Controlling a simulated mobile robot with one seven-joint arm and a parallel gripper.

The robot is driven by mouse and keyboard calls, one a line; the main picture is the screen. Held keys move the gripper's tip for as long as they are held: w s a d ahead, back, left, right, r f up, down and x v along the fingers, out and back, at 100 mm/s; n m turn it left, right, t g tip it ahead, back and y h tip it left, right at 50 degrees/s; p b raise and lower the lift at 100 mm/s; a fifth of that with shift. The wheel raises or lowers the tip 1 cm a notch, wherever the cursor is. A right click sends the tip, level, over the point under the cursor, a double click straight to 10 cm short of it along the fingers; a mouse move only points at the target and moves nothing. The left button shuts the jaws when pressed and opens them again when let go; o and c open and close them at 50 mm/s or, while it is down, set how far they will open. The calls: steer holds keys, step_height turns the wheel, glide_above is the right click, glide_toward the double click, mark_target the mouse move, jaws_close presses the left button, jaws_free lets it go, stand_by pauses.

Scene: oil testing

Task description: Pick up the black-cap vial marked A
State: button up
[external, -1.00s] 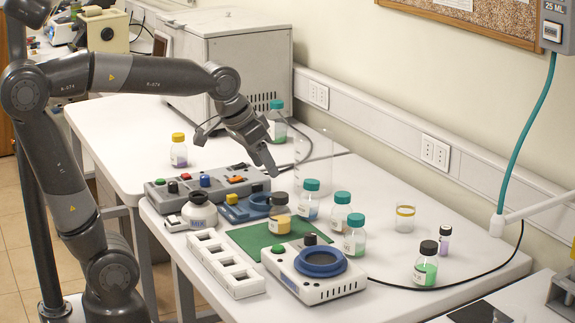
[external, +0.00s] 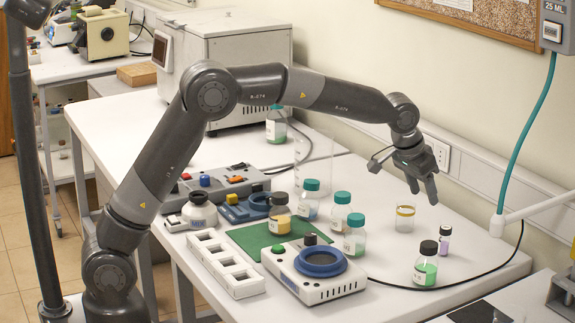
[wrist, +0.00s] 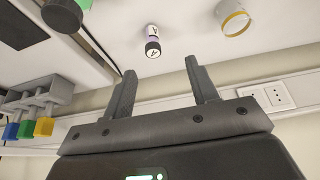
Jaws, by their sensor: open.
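The small black-cap vial with purple contents (external: 445,240) stands upright at the right of the white table, behind the larger black-cap bottle with green contents (external: 426,268). In the wrist view the same vial (wrist: 152,42) shows an A on its cap and on its label, and it appears beyond the gap between my fingers. My gripper (external: 424,192) is open and empty, above the table, up and left of the vial and apart from it. Its two spread fingers also show in the wrist view (wrist: 160,66).
A glass beaker with a yellow rim (external: 404,219) stands under my gripper, left of the vial. Teal-cap bottles (external: 355,238) and a white device with a blue ring (external: 318,272) are further left. A black cable (external: 450,283) runs along the table in front.

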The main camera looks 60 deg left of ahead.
mark_target(444, 228)
steer(key=x, duration=0.5)
steer(key=w+d+x, duration=0.1)
steer(key=x, duration=0.3)
steer(key=d+x, duration=0.1)
steer(key=x, duration=0.4)
steer(key=shift+w, duration=0.35)
steer(key=shift+c, duration=0.2)
steer(key=c, duration=1)
